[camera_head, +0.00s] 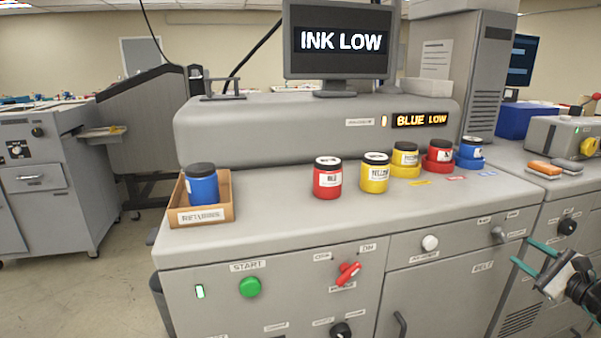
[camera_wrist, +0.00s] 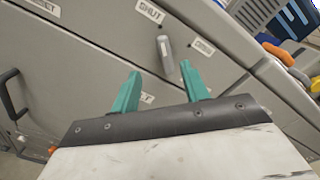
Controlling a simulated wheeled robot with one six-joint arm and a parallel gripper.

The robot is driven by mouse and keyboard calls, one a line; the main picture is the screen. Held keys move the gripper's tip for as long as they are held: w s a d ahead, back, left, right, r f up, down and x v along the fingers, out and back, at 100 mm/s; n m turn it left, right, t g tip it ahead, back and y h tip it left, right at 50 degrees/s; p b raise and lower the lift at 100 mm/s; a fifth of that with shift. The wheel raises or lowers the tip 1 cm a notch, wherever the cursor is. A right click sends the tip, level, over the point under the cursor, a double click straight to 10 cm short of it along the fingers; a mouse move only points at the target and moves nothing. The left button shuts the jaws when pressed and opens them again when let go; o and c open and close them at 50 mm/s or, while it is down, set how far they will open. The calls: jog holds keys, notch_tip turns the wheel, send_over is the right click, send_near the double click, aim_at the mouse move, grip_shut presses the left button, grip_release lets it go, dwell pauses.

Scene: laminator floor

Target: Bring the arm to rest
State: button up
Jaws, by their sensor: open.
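My gripper (camera_head: 532,257) is at the lower right in the head view, in front of the machine's front panel. Its two teal fingers are apart with nothing between them. The fingers also show in the wrist view (camera_wrist: 160,88), pointing at the grey panel near a small grey lever (camera_wrist: 166,50) and a "SHUT" label. In the head view this lever (camera_head: 498,234) sits on the panel's upper right. Whether the fingers touch the panel cannot be told.
On the counter (camera_head: 290,210) stand a red jar (camera_head: 327,180), a yellow jar (camera_head: 374,175) and, farther right, more yellow, red and blue jars. A box (camera_head: 208,214) at left holds a blue jar (camera_head: 202,186). A monitor (camera_head: 338,40) reads "INK LOW". Floor at left is clear.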

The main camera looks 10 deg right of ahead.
jog(key=s+a+r+n+g+y, duration=0.1)
jog(key=s+a+n+g+y, duration=0.25)
jog(key=a, duration=0.55)
jog(key=s+a+r+n+g+y, duration=0.1)
jog(key=a+n+g+y, duration=0.1)
jog(key=a+n+g, duration=0.5)
jog(key=s+a+r+n+g+y, duration=0.1)
jog(key=s+a+n+g+y, duration=0.15)
jog(key=a, duration=0.75)
jog(key=s+a+r+n+g+h, duration=0.3)
jog(key=s+a+r+n+h, duration=0.6)
jog(key=s+a+n, duration=0.2)
jog(key=shift+s+a+r+n+h, duration=0.15)
jog(key=shift+s+a+n+h, duration=0.2)
jog(key=shift+a+n, duration=0.55)
jog(key=shift+w+d, duration=0.1)
jog(key=shift+d, duration=0.25)
